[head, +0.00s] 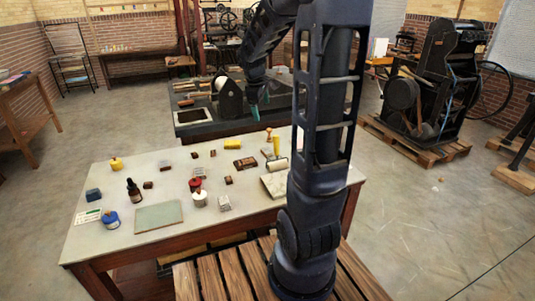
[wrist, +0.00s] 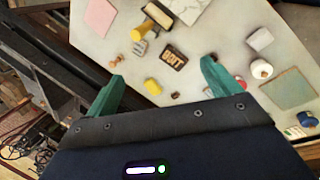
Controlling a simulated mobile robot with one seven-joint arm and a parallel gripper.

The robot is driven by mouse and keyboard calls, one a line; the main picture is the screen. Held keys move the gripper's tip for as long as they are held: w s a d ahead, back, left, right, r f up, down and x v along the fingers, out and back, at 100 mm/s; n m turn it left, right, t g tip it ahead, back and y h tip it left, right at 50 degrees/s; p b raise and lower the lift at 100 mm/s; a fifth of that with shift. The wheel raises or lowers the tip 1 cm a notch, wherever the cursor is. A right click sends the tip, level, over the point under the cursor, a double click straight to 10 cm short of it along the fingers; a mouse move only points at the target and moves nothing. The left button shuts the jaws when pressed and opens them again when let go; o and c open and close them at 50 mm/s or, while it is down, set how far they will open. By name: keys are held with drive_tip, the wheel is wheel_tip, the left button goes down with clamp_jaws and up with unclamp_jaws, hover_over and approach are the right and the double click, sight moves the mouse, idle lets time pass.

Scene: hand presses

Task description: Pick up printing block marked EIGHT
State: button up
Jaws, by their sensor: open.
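A dark brown block with pale letters (wrist: 174,54) lies on the table in the wrist view, ahead of and between my finger tips. Its lettering is too blurred to read for sure as EIGHT. What looks like the same block (head: 245,162) lies right of the table's middle in the head view. Several smaller dark blocks, such as one (head: 228,180) near the middle, have marks too small to read. My gripper (wrist: 163,72) is open and empty, its green fingers wide apart. In the head view my gripper (head: 261,101) hangs beyond the table's far edge, apart from the block.
Around the lettered block are a yellow block (head: 232,144), a roller (head: 277,165) and a wooden-knobbed stamp (wrist: 137,35). Jars and a dark bottle (head: 134,191) stand toward the left. A green-grey sheet (head: 159,217) lies near the front edge. A dark press bench (head: 195,130) stands behind the table.

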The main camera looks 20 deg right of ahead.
drive_tip(key=w+d+f+n+g+h, duration=0.1)
drive_tip(key=w+d+f+n, duration=0.1)
drive_tip(key=w+f, duration=0.35)
drive_tip(key=w+d+f+n, duration=0.2)
drive_tip(key=w+f+n, duration=0.1)
drive_tip(key=w+f, duration=0.3)
drive_tip(key=n, duration=0.5)
approach(268, 150)
drive_tip(key=shift+g+h, duration=0.3)
drive_tip(key=shift+g, duration=0.1)
drive_tip(key=x, duration=0.8)
drive_tip(key=shift+w+f, duration=0.4)
drive_tip(key=c, duration=1.1)
